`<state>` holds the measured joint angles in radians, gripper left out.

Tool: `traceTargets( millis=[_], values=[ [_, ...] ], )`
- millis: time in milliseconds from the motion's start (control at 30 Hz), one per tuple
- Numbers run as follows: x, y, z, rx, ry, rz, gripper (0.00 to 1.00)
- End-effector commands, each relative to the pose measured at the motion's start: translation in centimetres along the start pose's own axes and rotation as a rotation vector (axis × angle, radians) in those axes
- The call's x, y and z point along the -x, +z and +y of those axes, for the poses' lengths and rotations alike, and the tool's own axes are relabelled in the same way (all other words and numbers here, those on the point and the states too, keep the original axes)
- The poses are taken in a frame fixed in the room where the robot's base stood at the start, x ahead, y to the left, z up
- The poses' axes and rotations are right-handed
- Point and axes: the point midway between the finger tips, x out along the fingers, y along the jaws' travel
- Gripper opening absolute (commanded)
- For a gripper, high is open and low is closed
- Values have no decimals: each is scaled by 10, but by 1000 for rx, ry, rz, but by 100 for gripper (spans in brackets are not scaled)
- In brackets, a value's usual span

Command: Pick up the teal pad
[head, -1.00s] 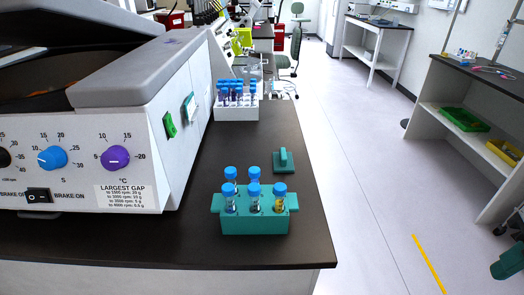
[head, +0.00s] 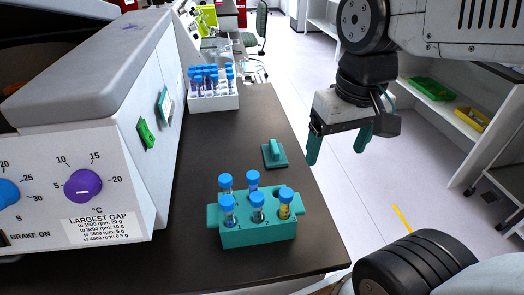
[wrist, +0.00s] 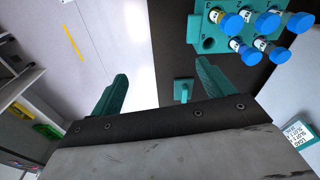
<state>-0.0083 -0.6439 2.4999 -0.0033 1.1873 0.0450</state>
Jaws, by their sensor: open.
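The teal pad (head: 274,155) is a small flat square with an upright grip on top. It lies on the dark bench near its right edge, behind the teal tube rack. In the wrist view the pad (wrist: 182,90) shows between my fingers, nearer the right one, and some way beyond them. My gripper (head: 338,146) is open and empty, with teal fingers pointing down. It hangs to the right of the pad, past the bench edge and over the aisle. Its fingers also show in the wrist view (wrist: 162,88), apart from the pad.
The teal rack (head: 258,234) with several blue-capped tubes stands just in front of the pad. A white rack (head: 213,101) of blue-capped tubes stands farther back. A large centrifuge (head: 100,130) fills the left. Bare bench top lies behind the pad.

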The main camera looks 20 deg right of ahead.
Motion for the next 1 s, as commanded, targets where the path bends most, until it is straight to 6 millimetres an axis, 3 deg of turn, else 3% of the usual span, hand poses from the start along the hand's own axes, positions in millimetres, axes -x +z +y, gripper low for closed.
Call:
traceTargets(
  millis=[267,533,733,1000],
  values=[
    [-23,-90,-14,-66,1,-52,80],
    [-66,-164,-28,-130,6,-86,80],
    [-88,-190,-34,-155,9,-97,80],
    [-114,-192,-35,-161,10,-101,80]
  ],
)
